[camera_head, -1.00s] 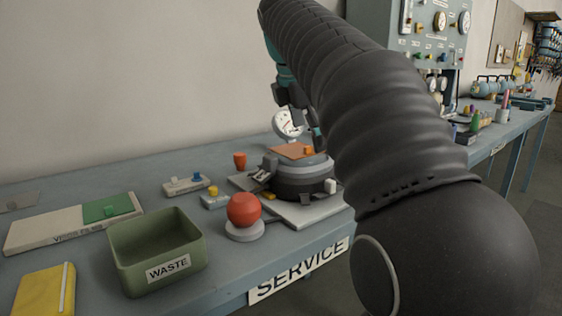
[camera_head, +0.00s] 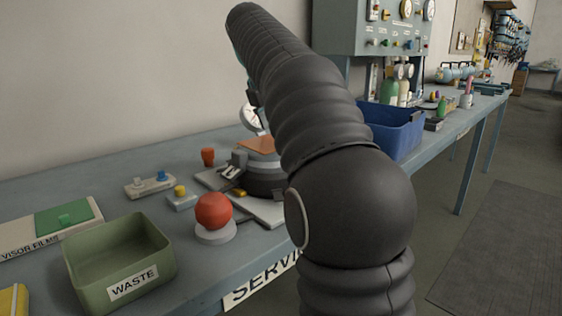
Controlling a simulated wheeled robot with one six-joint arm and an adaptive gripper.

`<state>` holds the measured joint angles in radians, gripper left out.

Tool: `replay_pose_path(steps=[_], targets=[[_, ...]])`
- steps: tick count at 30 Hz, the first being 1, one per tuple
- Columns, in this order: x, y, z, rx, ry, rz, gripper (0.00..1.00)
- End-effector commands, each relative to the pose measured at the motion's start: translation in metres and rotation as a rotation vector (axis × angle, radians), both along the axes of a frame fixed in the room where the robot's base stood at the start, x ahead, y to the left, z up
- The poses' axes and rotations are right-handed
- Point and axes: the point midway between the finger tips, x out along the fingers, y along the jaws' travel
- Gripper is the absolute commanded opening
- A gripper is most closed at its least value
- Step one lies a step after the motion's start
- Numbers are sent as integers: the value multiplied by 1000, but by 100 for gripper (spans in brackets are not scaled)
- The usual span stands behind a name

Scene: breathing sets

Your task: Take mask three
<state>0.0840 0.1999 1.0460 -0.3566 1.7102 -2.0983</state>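I cannot make out any mask or a number three in the view. My gripper (camera_head: 252,98) is mostly hidden behind my own dark, ribbed arm. My arm hides the device's right side.
A green WASTE bin (camera_head: 151,238), a red ball on a pale base (camera_head: 213,211) and a green-and-white visor films box (camera_head: 85,229) stand on the left of the bench (camera_head: 95,167). A blue bin (camera_head: 398,136) stands right of my arm. Open floor lies at right.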

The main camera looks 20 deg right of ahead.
Motion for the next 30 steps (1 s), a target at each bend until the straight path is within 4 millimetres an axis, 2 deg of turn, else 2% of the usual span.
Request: replay_pose_path(steps=[3, 11, 19, 29, 30], targets=[[1, -4, -13, 0, 2, 0, 100], [3, -12, -28, 0, 2, 1, 100], [7, -26, -60, 0, 2, 1, 100], [8, -28, -66, 1, 1, 1, 100], [8, -28, -66, 1, 1, 1, 90]])
